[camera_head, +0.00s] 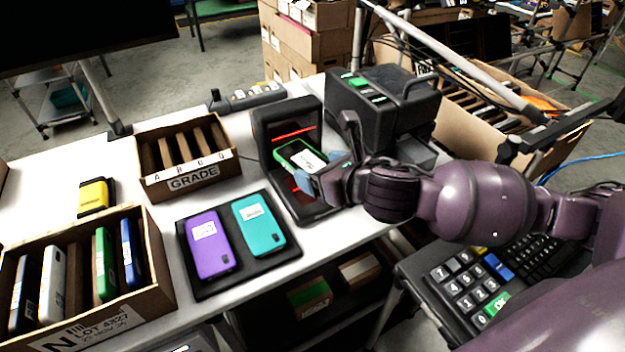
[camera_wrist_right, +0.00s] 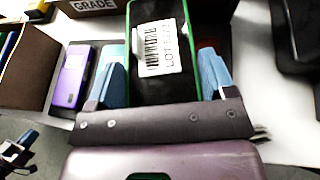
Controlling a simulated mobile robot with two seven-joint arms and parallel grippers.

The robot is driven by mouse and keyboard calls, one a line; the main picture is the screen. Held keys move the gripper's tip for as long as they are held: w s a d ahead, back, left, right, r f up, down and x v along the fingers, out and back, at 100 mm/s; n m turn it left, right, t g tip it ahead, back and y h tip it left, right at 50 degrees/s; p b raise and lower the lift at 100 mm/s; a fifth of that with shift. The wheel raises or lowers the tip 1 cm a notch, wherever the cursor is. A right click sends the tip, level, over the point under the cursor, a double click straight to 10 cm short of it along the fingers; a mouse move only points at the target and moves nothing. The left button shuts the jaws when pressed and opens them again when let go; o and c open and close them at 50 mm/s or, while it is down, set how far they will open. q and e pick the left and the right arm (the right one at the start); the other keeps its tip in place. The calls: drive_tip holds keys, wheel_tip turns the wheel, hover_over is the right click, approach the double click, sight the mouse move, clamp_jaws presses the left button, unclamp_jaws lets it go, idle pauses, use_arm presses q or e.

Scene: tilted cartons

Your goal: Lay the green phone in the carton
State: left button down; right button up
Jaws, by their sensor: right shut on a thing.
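The green-edged phone (camera_head: 297,153) has a dark face and a white label. My right gripper (camera_head: 318,169) is shut on it, holding it tilted in front of the black scanner frame (camera_head: 268,135) with red light lines. In the right wrist view the phone (camera_wrist_right: 163,88) sits between the two blue fingers, its barcode label showing. A brown carton marked GRADE (camera_head: 190,183) has several dividers. A larger carton marked LOT (camera_head: 130,318) stands at front left, with several upright phones in it, one green (camera_head: 104,262). Part of what looks like my left gripper (camera_wrist_right: 18,150) shows at lower left of the wrist view.
A black tray (camera_head: 244,274) holds a purple phone (camera_head: 209,244) and a teal phone (camera_head: 259,224). A yellow-and-black device (camera_head: 95,196) lies on the white table. A black printer-like machine (camera_head: 385,105) stands behind the scanner. A keypad (camera_head: 470,290) is at lower right.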

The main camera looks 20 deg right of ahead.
drive_tip(key=shift+w+d+r+n+y, duration=0.2)
drive_tip(key=shift+r+n+y, duration=0.15)
drive_tip(key=shift+r, duration=0.15)
drive_tip(key=shift+w+d+r+n+y, duration=0.15)
drive_tip(key=shift+r+n+y, duration=0.15)
drive_tip(key=shift+r, duration=0.2)
drive_tip(key=shift+d+r+n+g+y+p, duration=1.5)
drive_tip(key=shift+d+r+n+g+y, duration=0.85)
drive_tip(key=shift+d+r, duration=2.45)
drive_tip(key=shift+n+t+y, duration=0.3)
drive_tip(key=shift+t, duration=0.05)
drive_tip(key=f, duration=0.5)
drive_tip(key=f+b, duration=0.1)
drive_tip(key=f, duration=1)
drive_tip(key=shift+s+d+f, duration=0.35)
use_arm(q)
drive_tip(key=shift+s+r+b, duration=0.25)
drive_tip(key=shift+s+b, duration=0.1)
drive_tip(key=shift+b, duration=0.05)
use_arm(e)
drive_tip(key=shift+f, duration=2)
drive_tip(key=shift+f, duration=0.15)
use_arm(q)
drive_tip(key=shift+w+r, duration=0.1)
drive_tip(key=shift+w, duration=0.1)
use_arm(e)
drive_tip(key=o, duration=1)
